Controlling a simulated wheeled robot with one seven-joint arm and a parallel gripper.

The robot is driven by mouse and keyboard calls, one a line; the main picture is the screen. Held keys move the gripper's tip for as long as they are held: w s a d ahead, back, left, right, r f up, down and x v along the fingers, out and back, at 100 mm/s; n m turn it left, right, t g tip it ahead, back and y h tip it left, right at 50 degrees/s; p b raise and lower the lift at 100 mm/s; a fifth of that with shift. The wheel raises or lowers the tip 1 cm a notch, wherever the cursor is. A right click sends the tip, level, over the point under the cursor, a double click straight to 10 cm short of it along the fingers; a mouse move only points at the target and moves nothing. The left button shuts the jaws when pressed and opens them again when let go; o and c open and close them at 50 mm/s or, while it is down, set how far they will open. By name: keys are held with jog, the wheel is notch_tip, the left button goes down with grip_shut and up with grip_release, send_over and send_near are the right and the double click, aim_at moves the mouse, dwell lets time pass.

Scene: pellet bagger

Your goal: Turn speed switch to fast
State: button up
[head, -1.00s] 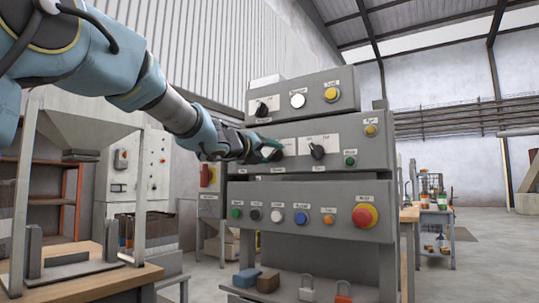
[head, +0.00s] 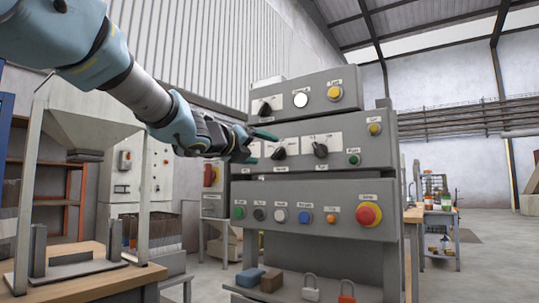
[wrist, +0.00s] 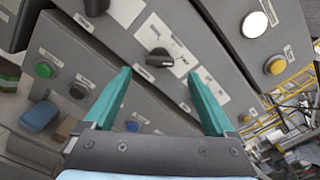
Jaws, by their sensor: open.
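The control stand's middle panel (head: 380,150) carries two black rotary switches on white plates, a left one (head: 279,152) and a right one (head: 320,149). A third black rotary switch (head: 265,108) is on the top panel. The labels are too small to read, so I cannot tell which is the speed switch. My gripper (head: 262,147) is open and empty, its teal fingers at the left part of the middle panel. In the wrist view, my gripper (wrist: 160,76) faces a black knob (wrist: 160,58), apparently the right one, centred between and beyond the fingertips.
The lower panel holds several push buttons and a red emergency stop (head: 368,214). The top panel has a white button (head: 300,100) and a yellow one (head: 335,92). A blue block (head: 249,277) and padlocks are on the ledge below. A hopper frame (head: 90,120) stands at left.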

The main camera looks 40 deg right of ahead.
jog(key=shift+v, duration=2.25)
jog(key=w+a+f+n+t+y, duration=0.3)
jog(key=w+a+f+n+y, duration=0.2)
jog(key=w+a+f+n, duration=0.55)
jog(key=w+a+f+n+t+y, duration=0.2)
jog(key=w+a+f+n+y, duration=0.45)
jog(key=a+f+n, duration=0.6)
jog(key=s+a+f+n+g+y, duration=0.3)
jog(key=a+f+n, duration=0.4)
jog(key=a+f, duration=0.65)
jog(key=s+a+f+n+g+y, duration=0.3)
jog(key=s+a+f+n+g, duration=0.2)
jog(key=s+a+f+n, duration=0.65)
notch_tip(320, 180, up, 25)
jog(key=s+p, duration=0.2)
jog(key=p, duration=2.2)
jog(key=shift+a+r, duration=0.15)
jog(key=shift+r, duration=0.1)
